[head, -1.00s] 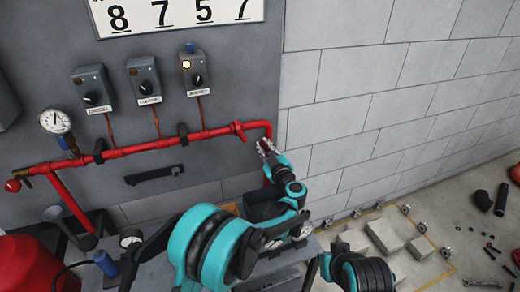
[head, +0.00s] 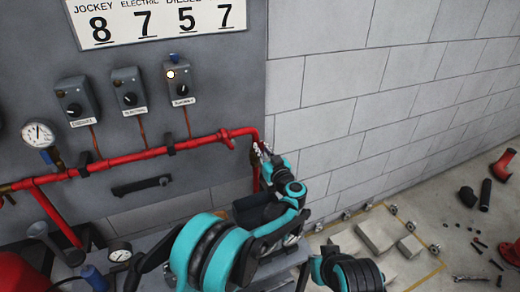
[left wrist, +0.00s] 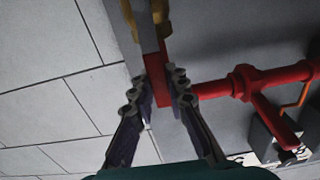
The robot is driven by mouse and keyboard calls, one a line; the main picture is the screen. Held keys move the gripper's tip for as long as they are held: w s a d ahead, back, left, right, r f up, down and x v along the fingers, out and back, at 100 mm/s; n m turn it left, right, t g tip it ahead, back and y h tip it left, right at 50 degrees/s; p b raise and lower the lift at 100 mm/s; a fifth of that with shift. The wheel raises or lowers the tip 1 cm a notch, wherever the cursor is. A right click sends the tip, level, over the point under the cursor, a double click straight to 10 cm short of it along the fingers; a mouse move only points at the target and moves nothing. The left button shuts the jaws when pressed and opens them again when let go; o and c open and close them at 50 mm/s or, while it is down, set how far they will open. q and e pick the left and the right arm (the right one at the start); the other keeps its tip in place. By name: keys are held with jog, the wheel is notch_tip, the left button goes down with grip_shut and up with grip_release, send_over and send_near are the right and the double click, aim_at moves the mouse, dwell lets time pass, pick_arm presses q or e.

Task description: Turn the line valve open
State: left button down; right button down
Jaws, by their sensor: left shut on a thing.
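The line valve shows in the left wrist view as a brass body (left wrist: 162,14) at the top, with a red part (left wrist: 158,92) running down from it that looks like its handle. My left gripper (left wrist: 165,82) is shut on this red part, with one finger on each side. In the head view my left gripper (head: 264,150) is at the right end of the red pipe (head: 120,159), just below its bend. The arm and fingers hide most of the valve there.
The grey panel carries three switch boxes (head: 128,90) and a gauge (head: 38,134). A block wall (head: 390,90) rises close to the right of the pipe end. Grey blocks (head: 376,236), dark fittings (head: 486,194) and a red fitting (head: 502,165) lie on the floor at right.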

pick_arm(q)
jog(key=c, duration=1.5)
grip_release()
jog(key=shift+d, duration=0.1)
jog(key=shift+o, duration=0.2)
jog(key=v, duration=0.7)
jog(key=shift+s, duration=0.25)
